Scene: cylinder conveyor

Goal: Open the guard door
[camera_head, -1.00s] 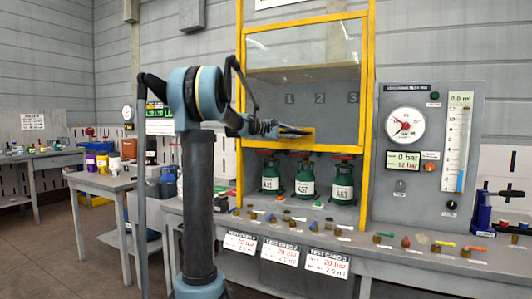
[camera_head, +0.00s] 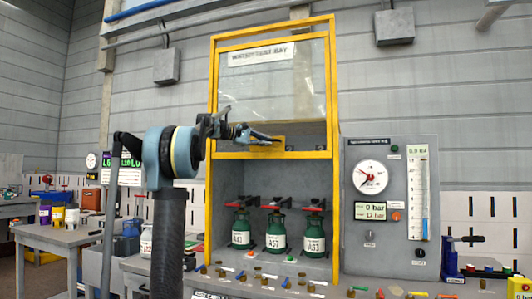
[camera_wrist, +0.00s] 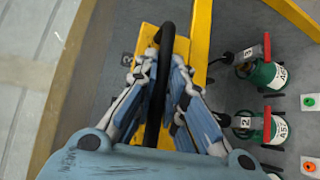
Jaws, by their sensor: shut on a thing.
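The guard door (camera_head: 285,95) is a clear panel in a yellow frame on the front of the grey test bay. It stands raised, its lower yellow bar well above the gas cylinders, and the lower bay front is open. My gripper (camera_head: 276,140) is at the door's lower edge, by a yellow handle plate (camera_head: 268,149). In the wrist view my gripper (camera_wrist: 160,62) is shut on the black handle bar (camera_wrist: 167,42), with fingers on both sides. The yellow plate (camera_wrist: 180,48) lies behind the bar.
Three green cylinders with red-handled valves, including the middle one (camera_head: 275,236), stand inside the bay. A gauge panel (camera_head: 372,215) stands to the right. Small coloured fittings lie along the bench front. A side table (camera_head: 60,237) with pots is at the left.

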